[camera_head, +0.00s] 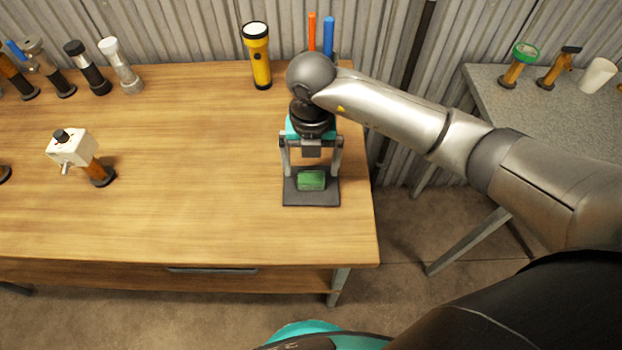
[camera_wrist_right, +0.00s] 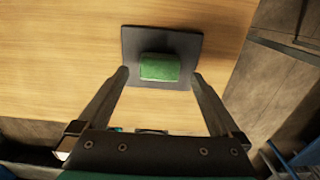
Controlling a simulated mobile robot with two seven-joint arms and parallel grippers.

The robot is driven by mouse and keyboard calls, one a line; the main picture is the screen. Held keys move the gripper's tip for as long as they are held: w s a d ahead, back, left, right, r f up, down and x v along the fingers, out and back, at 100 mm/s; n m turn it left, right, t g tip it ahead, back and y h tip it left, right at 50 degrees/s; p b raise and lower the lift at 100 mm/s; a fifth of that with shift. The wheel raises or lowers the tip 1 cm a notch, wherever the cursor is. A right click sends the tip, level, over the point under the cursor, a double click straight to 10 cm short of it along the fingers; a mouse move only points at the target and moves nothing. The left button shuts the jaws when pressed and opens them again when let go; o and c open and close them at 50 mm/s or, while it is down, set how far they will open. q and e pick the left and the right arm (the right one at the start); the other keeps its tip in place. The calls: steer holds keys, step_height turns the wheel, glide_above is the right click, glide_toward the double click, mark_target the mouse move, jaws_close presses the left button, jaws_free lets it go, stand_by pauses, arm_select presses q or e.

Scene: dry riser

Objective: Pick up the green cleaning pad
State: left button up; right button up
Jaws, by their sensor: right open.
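The green cleaning pad (camera_head: 311,180) is a small block lying on a dark square plate (camera_head: 312,199) near the right end of the wooden table. My right gripper (camera_head: 310,172) is open above the plate, pointing down, with a finger on either side of the pad in the head view. In the right wrist view the pad (camera_wrist_right: 160,67) lies just beyond the fingertips (camera_wrist_right: 158,75), roughly centred between them, and nothing is held. My left gripper is not in view.
A yellow flashlight (camera_head: 258,56) stands at the table's back edge, near orange and blue sticks (camera_head: 328,37). A white-headed tool (camera_head: 73,150) and several cylinders stand at left. A grey side table (camera_head: 500,92) holds other tools. The table's middle (camera_head: 190,180) is clear.

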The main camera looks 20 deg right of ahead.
mark_target(311, 176)
step_height(311, 176, down, 3)
steer(key=shift+r, duration=0.15)
steer(key=shift+c, duration=0.2)
steer(key=c, duration=1.3)
steer(key=shift+r, duration=0.15)
step_height(311, 176, up, 20)
steer(key=p, duration=0.3)
steer(key=shift+p, duration=0.3)
